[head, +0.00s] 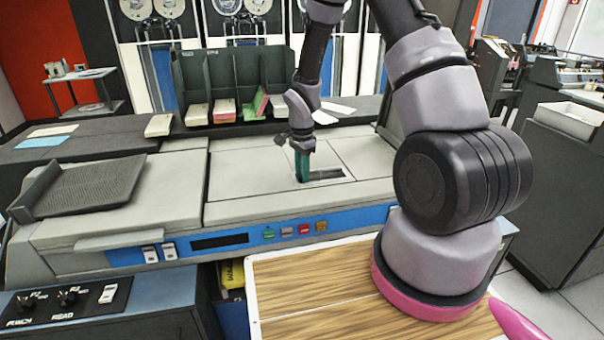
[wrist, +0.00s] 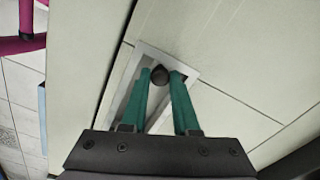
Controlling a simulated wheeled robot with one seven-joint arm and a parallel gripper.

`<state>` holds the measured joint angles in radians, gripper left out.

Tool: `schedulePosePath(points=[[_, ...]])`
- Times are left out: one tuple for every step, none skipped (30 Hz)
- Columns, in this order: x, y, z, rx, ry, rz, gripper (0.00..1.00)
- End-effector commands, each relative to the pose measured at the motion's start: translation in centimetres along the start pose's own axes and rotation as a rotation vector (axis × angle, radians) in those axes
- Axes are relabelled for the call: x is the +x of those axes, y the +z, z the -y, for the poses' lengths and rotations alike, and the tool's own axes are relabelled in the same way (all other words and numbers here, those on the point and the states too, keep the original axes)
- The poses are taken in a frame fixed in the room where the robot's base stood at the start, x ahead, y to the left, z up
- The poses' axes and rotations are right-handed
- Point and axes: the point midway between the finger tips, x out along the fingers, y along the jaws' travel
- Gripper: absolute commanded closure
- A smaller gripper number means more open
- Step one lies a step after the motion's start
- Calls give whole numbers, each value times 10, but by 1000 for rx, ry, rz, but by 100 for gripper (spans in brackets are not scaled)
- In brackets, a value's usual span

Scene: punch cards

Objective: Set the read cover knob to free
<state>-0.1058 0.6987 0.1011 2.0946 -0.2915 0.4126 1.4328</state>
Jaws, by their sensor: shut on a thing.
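The read cover knob (wrist: 160,74) is a small dark round knob in the wrist view. It sits in a pale-edged recess (wrist: 152,49) in the light grey machine top. My gripper (wrist: 161,78) has its two teal fingers on either side of the knob, closed on it. In the head view my gripper (head: 302,177) points down into the dark recess (head: 325,174) on the machine's top. The fingers hide the knob there. I cannot read any position mark by the knob.
The machine's blue front panel (head: 207,258) carries a dark display and several coloured buttons. A black card rack (head: 235,75) stands behind the recess. A ribbed dark tray (head: 88,187) is at left. A wooden top (head: 310,285) lies in front, under my arm.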

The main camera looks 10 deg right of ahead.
Motion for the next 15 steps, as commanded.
schedulePosePath(points=[[0,0,0,0,-1,0,100],[0,0,0,0,-1,0,100],[0,0,0,0,-1,0,100],[0,0,0,0,-1,0,100],[0,0,0,0,-1,0,100],[0,0,0,0,-1,0,100],[0,0,0,0,-1,0,100],[0,0,0,0,-1,0,100],[0,-1,0,0,-1,0,100],[0,-2,0,1,-1,0,100],[0,-5,-1,2,-1,-1,100],[0,-9,-3,2,-1,0,100],[0,-12,-4,4,-1,-1,100],[0,-16,-6,3,-1,-1,100],[0,-19,-7,4,-1,-1,100]])
